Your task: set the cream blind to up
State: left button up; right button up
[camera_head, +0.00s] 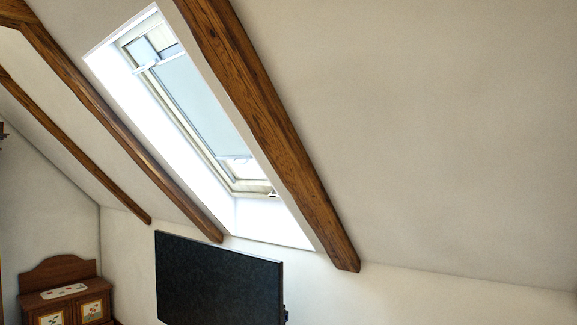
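A slanted roof window (190,105) is set in a deep white recess in the sloping ceiling. A pale, flat panel (200,103), which looks like the blind, covers most of its pane; it looks bluish-grey rather than clearly cream. A light bar (158,64) crosses near the upper end of the window, and a thin bar (235,157) runs along the panel's lower edge. Bright strips of pane show above and below the panel. Glare makes it hard to tell blind from glass. Neither of my grippers is in view.
A thick wooden beam (268,125) runs along the window's right side, and another beam (120,130) along its left. A dark flat screen (218,280) stands below the window. A wooden cabinet (62,273) is at the lower left. The sloping ceiling at right is bare.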

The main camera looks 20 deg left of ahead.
aim_at(248, 157)
jog(key=i+j+z, duration=0.15)
jog(key=j+z, duration=0.15)
jog(key=j, duration=0.2)
jog(key=j+z, duration=0.25)
jog(key=j, duration=0.25)
jog(key=i+j+z, duration=0.1)
jog(key=j, duration=0.45)
jog(key=j+z, duration=0.15)
jog(key=j, duration=0.35)
